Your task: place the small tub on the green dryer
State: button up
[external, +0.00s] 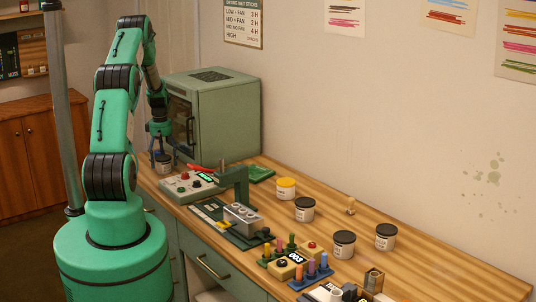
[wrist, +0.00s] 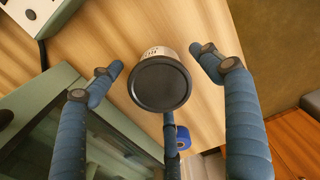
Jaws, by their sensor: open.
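A small tub (external: 163,166) with a dark lid and a pale label stands on the table's far left end, in front of the green dryer (external: 228,125). My gripper (external: 161,152) is open and right above this tub, pointing down. The dryer's front (wrist: 45,115) fills the lower left there. Its flat top is bare except for a dark vent panel, and its windowed door looks shut.
A control box (external: 190,188) and a green press (external: 238,215) stand on the table (external: 440,265) nearby. Several larger tubs, one yellow-lidded (external: 286,189), stand further right.

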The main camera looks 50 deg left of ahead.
aim_at(163, 157)
notch_tip(163, 157, up, 12)
jog(key=shift+p, duration=0.35)
jog(key=shift+r, duration=0.1)
dwell(0.8)
dwell(0.3)
